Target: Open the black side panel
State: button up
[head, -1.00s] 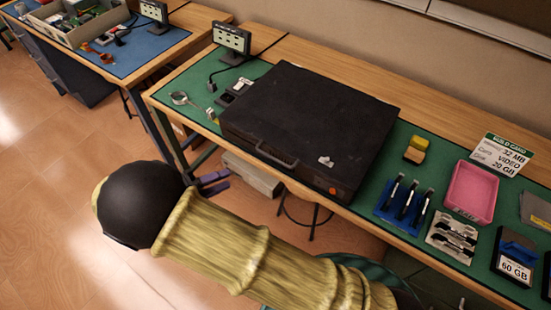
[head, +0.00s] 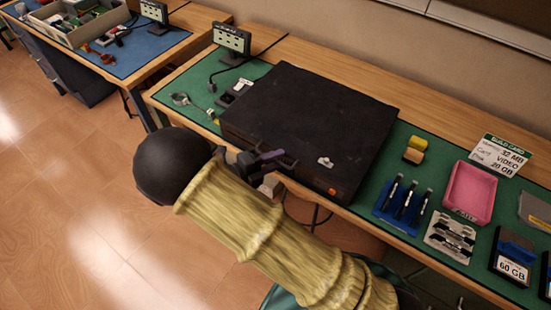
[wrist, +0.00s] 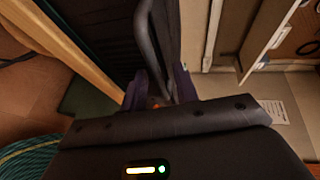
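The black case with its black side panel (head: 310,115) lies flat on the green mat. Its black handle (head: 285,162) is at the front edge, and an orange round spot (head: 332,191) is to the right of it. My gripper (head: 264,158) is at the left part of this handle, partly hidden by my arm. In the wrist view, the purple fingers of my gripper (wrist: 160,88) stand apart, with the handle bar (wrist: 150,40) running down between them. I cannot tell whether either finger touches it. The panel is closed.
A pink tray (head: 470,192), blue tool mat (head: 402,204), yellow sponge (head: 414,150) and build card (head: 499,156) lie right of the case. A small display (head: 232,40) stands behind left. Floor to the left is clear.

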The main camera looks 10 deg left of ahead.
jog(key=shift+w+d+f, duration=0.1)
jog(key=shift+w+d, duration=0.1)
jog(key=shift+d, duration=0.05)
grip_shut()
